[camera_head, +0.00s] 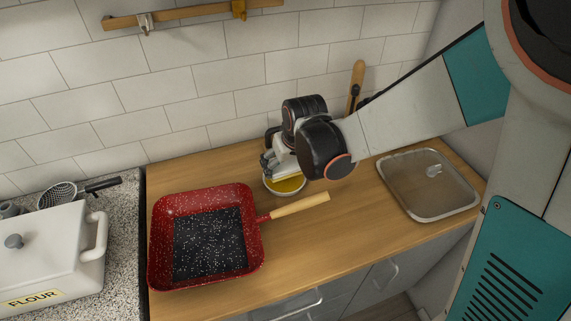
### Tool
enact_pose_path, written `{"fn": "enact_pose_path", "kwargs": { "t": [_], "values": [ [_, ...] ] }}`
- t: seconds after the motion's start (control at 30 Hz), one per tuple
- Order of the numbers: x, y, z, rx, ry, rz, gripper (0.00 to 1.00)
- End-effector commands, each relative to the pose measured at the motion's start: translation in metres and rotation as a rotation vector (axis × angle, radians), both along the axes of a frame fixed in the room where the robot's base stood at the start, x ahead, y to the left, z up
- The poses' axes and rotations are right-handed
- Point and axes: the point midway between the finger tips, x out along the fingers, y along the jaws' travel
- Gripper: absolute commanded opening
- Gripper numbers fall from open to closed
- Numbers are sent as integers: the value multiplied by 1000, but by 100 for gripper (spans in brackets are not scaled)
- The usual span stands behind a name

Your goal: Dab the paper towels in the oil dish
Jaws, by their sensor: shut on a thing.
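A small white dish with yellow oil (288,185) sits on the wooden counter, behind the red pan's handle. My gripper (278,172) is directly above the dish, pointing down, with its fingers at or just over the rim. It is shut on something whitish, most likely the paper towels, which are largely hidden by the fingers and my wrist. I cannot tell whether the held thing touches the oil. The far part of the dish is hidden behind my gripper.
A red speckled square pan (208,240) with a wooden handle (300,205) lies to the left. A white flour box (50,255) and a strainer (58,195) stand far left. The front-middle counter is clear.

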Motion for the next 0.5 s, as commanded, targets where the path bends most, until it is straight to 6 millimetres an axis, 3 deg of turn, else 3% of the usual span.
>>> {"fn": "enact_pose_path", "kwargs": {
  "t": [0.5],
  "values": [
    [0,0,39,0,0,0,60]
  ]
}}
